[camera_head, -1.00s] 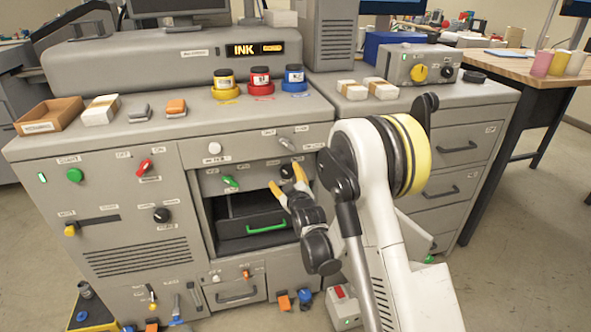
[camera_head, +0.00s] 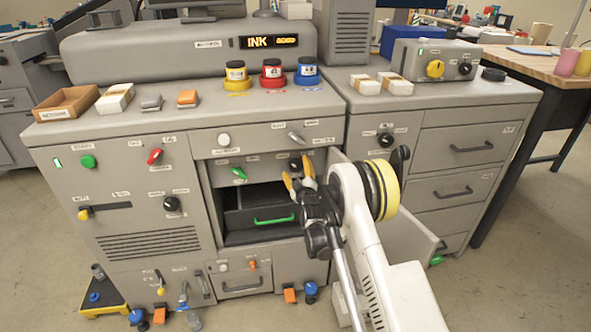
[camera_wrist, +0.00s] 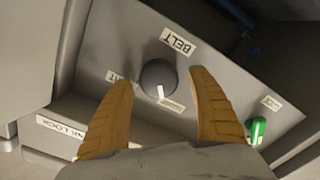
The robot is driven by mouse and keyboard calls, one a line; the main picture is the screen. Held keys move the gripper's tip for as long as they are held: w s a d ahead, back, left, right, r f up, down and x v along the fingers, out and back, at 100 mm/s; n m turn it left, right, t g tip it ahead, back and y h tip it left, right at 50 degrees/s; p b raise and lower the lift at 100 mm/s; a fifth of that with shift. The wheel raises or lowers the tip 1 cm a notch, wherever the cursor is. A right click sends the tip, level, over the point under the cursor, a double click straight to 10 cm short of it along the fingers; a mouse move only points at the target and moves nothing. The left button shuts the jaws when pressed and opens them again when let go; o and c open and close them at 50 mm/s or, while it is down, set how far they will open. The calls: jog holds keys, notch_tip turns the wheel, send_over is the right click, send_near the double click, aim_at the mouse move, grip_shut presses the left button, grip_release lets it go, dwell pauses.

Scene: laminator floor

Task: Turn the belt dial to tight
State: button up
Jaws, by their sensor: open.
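The belt dial (camera_wrist: 158,76) is a round dark knob with a white pointer line, on a grey panel beside a "BELT" label (camera_wrist: 178,41). In the wrist view its pointer aims down toward a small label (camera_wrist: 172,104) that I cannot read. Another label, partly hidden, lies to its left. My gripper (camera_wrist: 161,80) is open, its two yellow-brown fingers on either side of the dial. I cannot tell if they touch it. In the head view the dial (camera_head: 296,164) shows just beyond the fingertips of my gripper (camera_head: 298,176).
A green switch (camera_wrist: 256,131) sits right of the fingers in the wrist view. Below the dial in the head view is an open bay with a green-handled drawer (camera_head: 273,220). Ink jars (camera_head: 272,75) stand on the top. An open cabinet door (camera_head: 400,228) is beside my arm.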

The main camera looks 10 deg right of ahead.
jog(key=shift+w, duration=0.6)
jog(key=shift+r, duration=0.1)
jog(key=c, duration=1.2)
